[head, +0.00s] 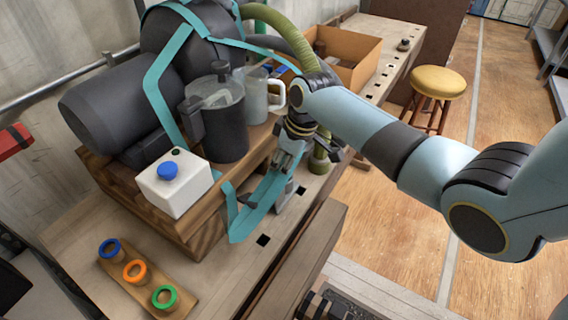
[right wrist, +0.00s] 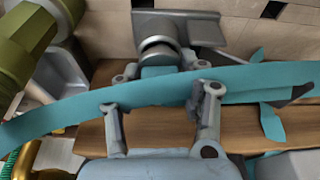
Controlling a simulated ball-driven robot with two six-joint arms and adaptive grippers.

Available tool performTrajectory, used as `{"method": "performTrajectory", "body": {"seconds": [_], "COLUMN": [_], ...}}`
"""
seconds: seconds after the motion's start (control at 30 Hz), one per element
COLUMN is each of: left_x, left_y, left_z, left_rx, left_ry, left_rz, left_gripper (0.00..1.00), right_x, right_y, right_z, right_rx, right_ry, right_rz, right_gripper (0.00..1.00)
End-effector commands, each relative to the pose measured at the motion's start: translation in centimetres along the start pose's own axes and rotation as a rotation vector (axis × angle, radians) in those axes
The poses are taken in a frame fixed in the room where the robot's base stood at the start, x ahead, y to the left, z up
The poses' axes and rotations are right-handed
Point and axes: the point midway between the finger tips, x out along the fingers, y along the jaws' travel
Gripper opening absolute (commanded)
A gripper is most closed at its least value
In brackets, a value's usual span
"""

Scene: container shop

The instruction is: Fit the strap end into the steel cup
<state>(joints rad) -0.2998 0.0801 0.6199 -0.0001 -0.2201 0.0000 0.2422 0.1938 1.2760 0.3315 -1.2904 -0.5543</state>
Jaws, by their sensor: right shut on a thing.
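The teal strap (head: 159,95) runs over the dark motor and down to the bench front, where it loops near my right gripper (head: 287,160). In the right wrist view the strap (right wrist: 60,117) crosses between the fingers of my right gripper (right wrist: 160,100), which is shut on it. A short teal piece shows just below a rounded steel cup (right wrist: 158,47) on a grey bracket. I cannot tell whether the strap end is inside the cup. In the head view a grey metal part (head: 285,196), likely the bracket, stands beside the strap, partly hidden. My left gripper is not in view.
A white box (head: 175,190) with a blue button sits left of a dark jug (head: 222,130). A green hose (head: 318,155) stands close behind my gripper. Blue, orange and green rings (head: 135,271) sit on a wooden block at the front left. A stool (head: 438,82) stands at right.

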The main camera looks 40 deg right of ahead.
Motion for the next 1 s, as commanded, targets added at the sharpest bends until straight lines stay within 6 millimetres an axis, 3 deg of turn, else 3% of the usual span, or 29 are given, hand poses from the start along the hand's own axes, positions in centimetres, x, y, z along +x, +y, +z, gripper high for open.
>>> {"method": "performTrajectory", "body": {"seconds": [0.93, 0.97, 1.0], "left_x": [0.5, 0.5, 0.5], "left_y": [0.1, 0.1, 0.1], "left_z": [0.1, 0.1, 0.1], "left_rx": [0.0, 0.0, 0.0], "left_ry": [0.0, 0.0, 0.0], "left_rz": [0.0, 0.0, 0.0], "left_gripper": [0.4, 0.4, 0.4], "right_x": [1.2, 1.2, 1.2], "right_y": [0.0, 0.0, 0.0], "right_z": [0.5, 0.5, 0.5], "right_rx": [0.0, 0.0, 0.0], "right_ry": [-0.004, -0.004, -0.005], "right_rz": [-0.001, -0.001, -0.001], "right_gripper": [0.07, 0.46, 0.51]}}
